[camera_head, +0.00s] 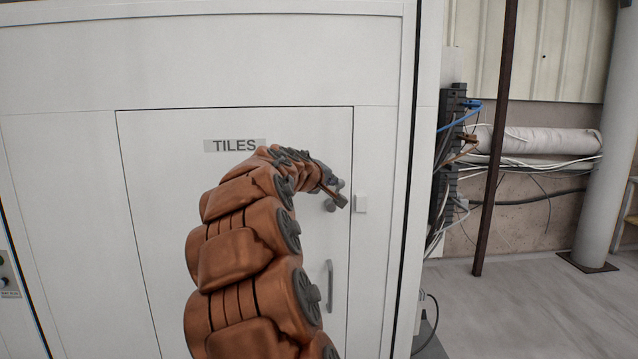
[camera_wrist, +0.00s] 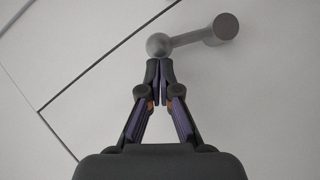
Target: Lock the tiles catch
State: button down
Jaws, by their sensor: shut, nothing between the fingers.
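The catch (camera_wrist: 190,40) is a grey metal lever with a round ball at one end and a round pivot (camera_wrist: 226,27) at the other. It sits on a white surface in the wrist view. My gripper (camera_wrist: 161,64) is shut and empty, with its fingertips together right at the ball end; whether they touch it I cannot tell. In the head view, the white door (camera_head: 165,210) carries the sign TILES (camera_head: 235,145) and looks closed. My gripper (camera_head: 342,199) is at its right edge by the catch (camera_head: 330,204), which is partly hidden there.
A grey pull handle (camera_head: 329,287) is lower on the door. Cables (camera_head: 455,150) and a rusty post (camera_head: 494,140) stand right of the cabinet.

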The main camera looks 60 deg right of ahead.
aim_at(342, 182)
jog(key=s+m, duration=0.1)
jog(key=d+t+y, duration=0.1)
jog(key=s+m+y, duration=0.1)
jog(key=shift+s+d+f+m+t+b, duration=0.25)
jog(key=shift+s+d+m+t+b, duration=0.05)
jog(key=shift+d+b, duration=0.1)
jog(key=shift+s+d+f+m+t+y+b, duration=0.4)
jog(key=shift+s+d+m+t+y, duration=0.1)
jog(key=shift+s+m+y, duration=0.15)
jog(key=s+f+m+t+y+b, duration=0.1)
jog(key=s+d+f+m+t+y+b, duration=0.1)
jog(key=shift+s+d+f+m+t, duration=0.15)
jog(key=shift+d+f+m+t, duration=0.1)
jog(key=shift+m+t, duration=0.1)
jog(key=shift+s+d+f+m+t+y+b, duration=0.2)
jog(key=shift+s+f+m+t+y+b, duration=0.2)
jog(key=shift+f+m+t, duration=0.25)
jog(key=shift+f, duration=0.15)
jog(key=d+r+b+v, duration=0.1)
jog(key=r+v, duration=0.1)
jog(key=v, duration=1.1)
jog(key=shift+w+d+r, duration=0.2)
jog(key=shift+w+r, duration=0.05)
jog(key=shift+w, duration=0.1)
